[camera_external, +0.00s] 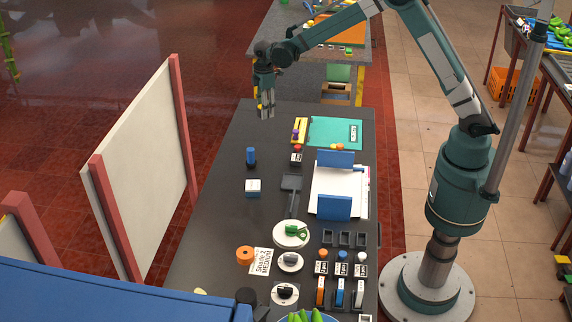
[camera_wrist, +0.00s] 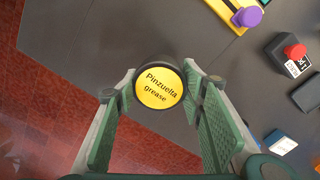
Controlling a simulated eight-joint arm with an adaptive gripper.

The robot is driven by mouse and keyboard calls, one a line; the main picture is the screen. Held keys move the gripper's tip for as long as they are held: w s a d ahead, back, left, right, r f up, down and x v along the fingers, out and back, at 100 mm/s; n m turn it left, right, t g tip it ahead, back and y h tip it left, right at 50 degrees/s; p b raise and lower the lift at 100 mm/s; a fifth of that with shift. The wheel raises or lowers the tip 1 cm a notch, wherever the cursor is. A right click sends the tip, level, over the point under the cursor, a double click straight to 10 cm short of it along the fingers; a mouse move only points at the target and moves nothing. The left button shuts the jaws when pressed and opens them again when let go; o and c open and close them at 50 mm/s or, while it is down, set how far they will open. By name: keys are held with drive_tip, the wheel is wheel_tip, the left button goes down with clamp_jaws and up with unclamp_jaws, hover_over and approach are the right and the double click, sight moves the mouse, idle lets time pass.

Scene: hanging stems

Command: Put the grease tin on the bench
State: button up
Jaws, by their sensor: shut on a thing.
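The grease tin (camera_wrist: 159,88) is a round dark tin with a yellow lid reading "Pinzuelta grease", seen from above in the wrist view. My gripper (camera_wrist: 157,95) has its two green-padded fingers on either side of the tin and is shut on it. In the external view my gripper (camera_external: 266,114) points down at the far left corner of the dark bench (camera_external: 215,225). The tin is hard to make out there. I cannot tell whether its base touches the bench top.
A green mat (camera_external: 335,132) and a yellow tool (camera_external: 299,130) lie right of my gripper. A white panel (camera_external: 140,175) stands left of the bench. The bench's left strip is clear.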

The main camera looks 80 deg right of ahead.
hover_over(265, 131)
drive_tip(key=shift+f, duration=2.45)
drive_tip(key=shift+f, duration=1.85)
drive_tip(key=shift+f+b, duration=0.2)
drive_tip(key=shift+b, duration=0.15)
drive_tip(key=o, duration=1)
drive_tip(key=shift+c, duration=0.2)
drive_tip(key=shift+r, duration=0.25)
wheel_tip(265, 131, up, 12)
drive_tip(key=shift+a+f+p, duration=0.1)
drive_tip(key=shift+a+p, duration=0.05)
drive_tip(key=shift+p, duration=0.25)
